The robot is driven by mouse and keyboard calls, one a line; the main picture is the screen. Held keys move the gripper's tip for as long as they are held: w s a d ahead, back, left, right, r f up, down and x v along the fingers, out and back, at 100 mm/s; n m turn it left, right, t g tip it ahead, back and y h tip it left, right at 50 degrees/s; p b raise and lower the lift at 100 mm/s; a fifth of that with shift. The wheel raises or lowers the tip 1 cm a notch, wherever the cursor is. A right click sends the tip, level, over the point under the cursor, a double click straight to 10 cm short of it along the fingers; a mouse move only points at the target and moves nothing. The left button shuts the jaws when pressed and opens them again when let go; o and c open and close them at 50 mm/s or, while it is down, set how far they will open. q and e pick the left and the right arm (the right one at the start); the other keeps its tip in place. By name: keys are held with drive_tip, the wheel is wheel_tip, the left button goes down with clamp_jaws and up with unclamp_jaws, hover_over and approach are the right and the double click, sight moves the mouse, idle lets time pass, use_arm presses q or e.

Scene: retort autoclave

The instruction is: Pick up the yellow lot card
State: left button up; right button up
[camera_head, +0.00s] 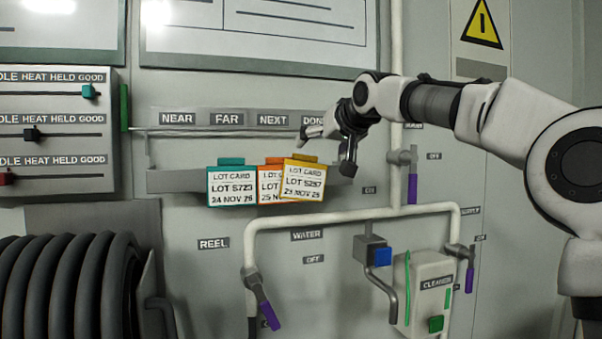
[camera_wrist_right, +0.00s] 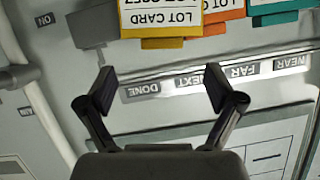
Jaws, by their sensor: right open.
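The yellow lot card (camera_head: 303,182), marked LOT S297, hangs slightly tilted on the front of a grey rack (camera_head: 178,182), at the right of the cards there. It overlaps part of the orange lot card (camera_head: 268,186), and a teal lot card (camera_head: 232,188) hangs at the left. My right gripper (camera_head: 326,150) is open and empty, just above and right of the yellow card. In the right wrist view, the yellow card (camera_wrist_right: 160,22) is at the top edge, partly cut off, beyond the spread fingers (camera_wrist_right: 160,88). My left gripper is not in view.
Labels NEAR, FAR, NEXT and DONE (camera_head: 313,120) sit above the rack. A thin rod (camera_head: 215,132) runs across beneath them. White pipes (camera_head: 350,214) with purple-handled valves run below and right. A slider panel (camera_head: 55,125) and a hose reel (camera_head: 70,285) are at the left.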

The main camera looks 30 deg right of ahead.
sight(307, 156)
drive_tip(key=p+x, duration=0.3)
drive_tip(key=x, duration=0.3)
drive_tip(key=shift+w, duration=0.4)
drive_tip(key=shift+s+a+r, duration=0.1)
drive_tip(key=shift+s, duration=0.05)
drive_tip(key=c, duration=1.3)
drive_tip(key=shift+r, duration=0.1)
